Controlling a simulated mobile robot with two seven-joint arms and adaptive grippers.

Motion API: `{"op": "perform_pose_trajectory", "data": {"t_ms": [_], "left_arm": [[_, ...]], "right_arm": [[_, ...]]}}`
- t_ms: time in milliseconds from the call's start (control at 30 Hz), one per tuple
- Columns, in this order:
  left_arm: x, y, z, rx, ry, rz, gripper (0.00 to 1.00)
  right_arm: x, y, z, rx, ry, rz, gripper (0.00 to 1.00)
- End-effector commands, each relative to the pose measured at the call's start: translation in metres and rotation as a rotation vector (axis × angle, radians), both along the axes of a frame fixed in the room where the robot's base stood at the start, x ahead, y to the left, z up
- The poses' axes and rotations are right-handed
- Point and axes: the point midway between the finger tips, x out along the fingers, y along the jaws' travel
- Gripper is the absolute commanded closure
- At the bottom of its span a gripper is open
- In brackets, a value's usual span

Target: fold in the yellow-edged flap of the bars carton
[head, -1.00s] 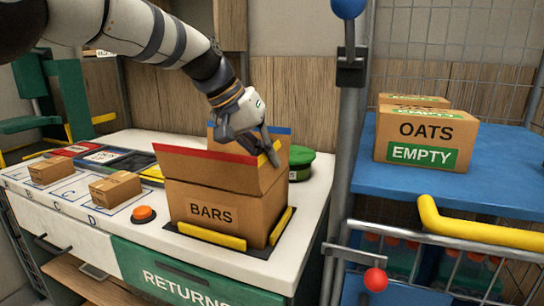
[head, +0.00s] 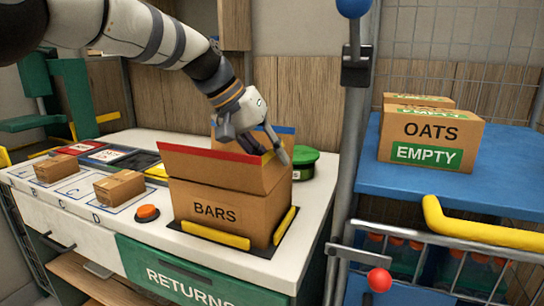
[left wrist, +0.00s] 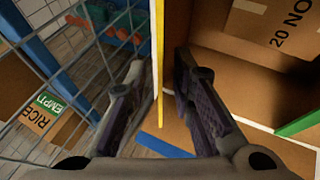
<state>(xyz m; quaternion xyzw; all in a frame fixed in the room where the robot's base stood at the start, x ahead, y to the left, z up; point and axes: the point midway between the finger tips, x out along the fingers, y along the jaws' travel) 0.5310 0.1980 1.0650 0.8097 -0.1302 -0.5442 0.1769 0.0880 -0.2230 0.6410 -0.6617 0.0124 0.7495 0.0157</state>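The bars carton (head: 215,214) stands upright on the white counter with its top flaps raised. Its yellow-edged flap (head: 267,156) is up on the right side, partly hidden by my gripper. My left gripper (head: 255,148) is above the carton's right side, with its fingers spread. In the left wrist view the yellow edge (left wrist: 159,60) runs between the two open fingers (left wrist: 160,95), apparently without being pinched. The red-edged flap (head: 215,165) stands up at the front, and a blue-edged flap shows behind. My right gripper is in neither view.
Yellow brackets (head: 216,236) hold the carton's base. A green round object (head: 303,158) sits behind it. An orange button (head: 147,213) and small boxes (head: 119,188) are to the left. A grey post (head: 347,160) and blue shelf with oats cartons (head: 430,137) stand to the right.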

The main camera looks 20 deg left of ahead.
Motion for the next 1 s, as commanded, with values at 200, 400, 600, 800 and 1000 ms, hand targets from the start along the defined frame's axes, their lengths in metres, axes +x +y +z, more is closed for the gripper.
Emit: {"op": "perform_pose_trajectory", "data": {"t_ms": [200,400,600,800,1000], "left_arm": [[-0.017,0.020,0.042,-0.001,-0.007,0.002,0.78],[-0.036,0.040,0.083,-0.001,-0.006,0.002,0.78],[-0.044,0.048,0.098,0.000,-0.001,0.002,0.78],[-0.044,0.048,0.099,0.000,-0.001,0.001,0.78],[-0.046,0.042,0.100,-0.007,0.011,0.013,0.78]], "right_arm": [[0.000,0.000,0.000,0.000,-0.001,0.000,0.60],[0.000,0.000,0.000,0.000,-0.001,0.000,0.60],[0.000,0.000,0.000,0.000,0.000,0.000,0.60],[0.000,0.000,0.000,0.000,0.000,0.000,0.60],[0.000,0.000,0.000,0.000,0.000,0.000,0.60]]}}
